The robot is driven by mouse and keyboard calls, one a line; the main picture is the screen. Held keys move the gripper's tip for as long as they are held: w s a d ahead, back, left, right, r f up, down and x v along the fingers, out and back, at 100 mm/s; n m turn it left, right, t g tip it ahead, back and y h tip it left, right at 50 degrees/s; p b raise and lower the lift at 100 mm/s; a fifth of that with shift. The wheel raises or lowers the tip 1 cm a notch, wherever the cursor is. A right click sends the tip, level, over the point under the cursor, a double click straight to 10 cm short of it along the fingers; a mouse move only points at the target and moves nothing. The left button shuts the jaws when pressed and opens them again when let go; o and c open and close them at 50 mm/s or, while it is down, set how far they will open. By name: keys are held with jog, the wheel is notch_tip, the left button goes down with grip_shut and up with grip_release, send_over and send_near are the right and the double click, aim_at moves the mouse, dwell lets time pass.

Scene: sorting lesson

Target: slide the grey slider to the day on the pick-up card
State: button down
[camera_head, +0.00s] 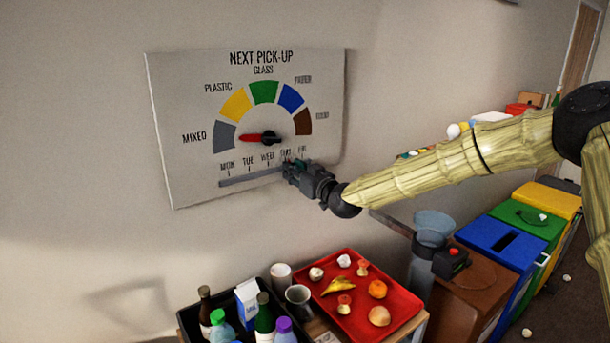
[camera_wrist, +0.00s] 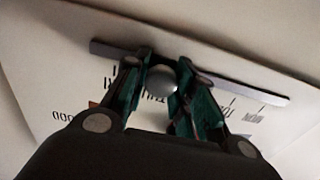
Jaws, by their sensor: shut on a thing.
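The wall board (camera_head: 185,170) reads NEXT PICK-UP and has a slot (camera_head: 245,178) under day marks from MON to FRI. The grey slider shows as a rounded knob (camera_wrist: 162,82) between my fingers in the wrist view; in the head view my gripper hides it. My gripper (camera_head: 290,166) is shut on it toward the right part of the slot, around THU; the exact mark is partly covered. In the wrist view my gripper (camera_wrist: 162,66) has a finger on each side of the knob. No readable pick-up card with a day shows.
A red pointer (camera_head: 250,138) on the board's coloured dial points left. Several coloured bins, one blue (camera_head: 490,240), stand at right. The wall left of the board is clear.

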jog(key=shift+s+a+r, duration=0.1)
jog(key=shift+s+a, duration=0.05)
jog(key=c, duration=1.2)
grip_release()
jog(key=shift+o, duration=0.2)
jog(key=v, duration=1.2)
